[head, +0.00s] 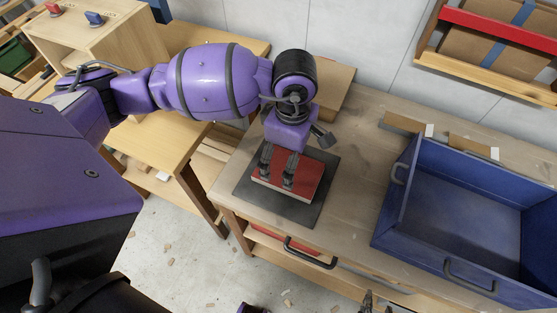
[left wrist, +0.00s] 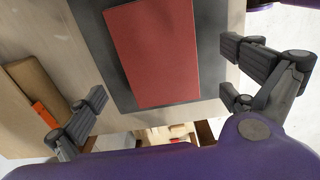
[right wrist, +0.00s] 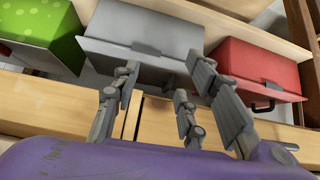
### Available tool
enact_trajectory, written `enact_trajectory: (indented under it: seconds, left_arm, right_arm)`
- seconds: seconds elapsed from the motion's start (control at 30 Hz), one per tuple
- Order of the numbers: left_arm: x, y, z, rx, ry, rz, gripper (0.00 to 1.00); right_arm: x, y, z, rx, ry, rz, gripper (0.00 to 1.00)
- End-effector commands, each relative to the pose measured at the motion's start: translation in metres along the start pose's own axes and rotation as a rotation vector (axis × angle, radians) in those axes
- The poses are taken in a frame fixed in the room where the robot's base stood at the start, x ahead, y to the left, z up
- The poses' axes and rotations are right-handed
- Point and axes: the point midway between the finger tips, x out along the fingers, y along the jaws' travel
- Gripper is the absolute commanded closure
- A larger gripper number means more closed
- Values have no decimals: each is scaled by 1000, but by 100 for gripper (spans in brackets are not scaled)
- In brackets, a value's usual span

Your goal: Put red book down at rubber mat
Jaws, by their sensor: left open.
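The red book (head: 313,181) lies flat on the dark rubber mat (head: 322,205) near the left end of the workbench. My left gripper (head: 277,180) is open above the book, its fingers pointing down. In the left wrist view the red book (left wrist: 152,52) lies on the mat (left wrist: 210,45), with one open finger off to each side and no visible contact. My right gripper (right wrist: 160,72) is open and empty in the right wrist view, away from the book. Only a small part of it seems to show at the head view's bottom edge.
A blue open crate (head: 455,215) stands on the bench to the right of the mat. Bare bench top (head: 355,165) lies between them. The right wrist view shows a green box (right wrist: 40,35), a grey box (right wrist: 140,50) and a red box (right wrist: 262,70).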

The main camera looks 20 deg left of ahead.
Motion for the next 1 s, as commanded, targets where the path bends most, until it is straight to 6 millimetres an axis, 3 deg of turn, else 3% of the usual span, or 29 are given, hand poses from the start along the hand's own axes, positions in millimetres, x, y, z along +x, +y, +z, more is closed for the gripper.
enact_trajectory:
  seconds: [0.1, 0.33, 1.0]
  left_arm:
    - [-29, 2, 0, 3, 0, 8, 0]
    - [-62, 2, 1, 3, 0, 7, 0]
    - [-68, 0, 0, 1, 0, 2, 0]
  right_arm:
    - [0, -1, 0, 0, 0, -1, 60]
    - [0, -1, 1, 1, -2, -2, 60]
    - [-1, -2, 2, 1, -4, -2, 60]
